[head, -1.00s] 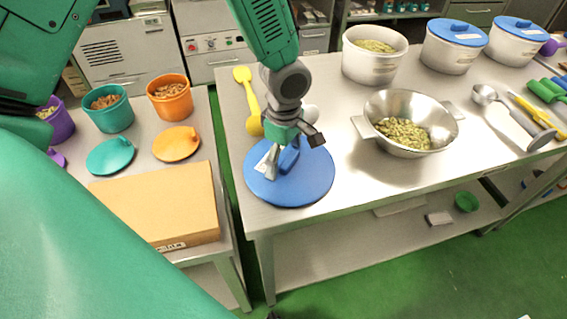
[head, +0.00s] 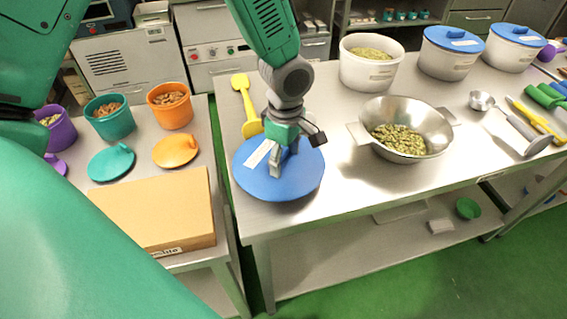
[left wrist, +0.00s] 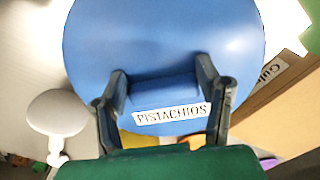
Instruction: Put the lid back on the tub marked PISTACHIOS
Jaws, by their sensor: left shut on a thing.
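The blue round lid (head: 255,185) is at the near left corner of the steel table in the head view. The left wrist view shows its label reading PISTACHIOS (left wrist: 172,114). My left gripper (head: 282,165) is shut on the lid's raised handle, with one finger at each end of it (left wrist: 165,95). Whether the lid touches the table or hangs just above it, I cannot tell. A white open tub (head: 365,72) with greenish contents stands at the back of the table; its label is too small to read. My right gripper is not in view.
A steel colander (head: 395,150) of green nuts stands right of the lid. A yellow utensil (head: 246,105) lies behind the lid. Two tubs with blue lids (head: 450,55) stand right of the open tub. A cardboard box (head: 160,205) lies on the left table.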

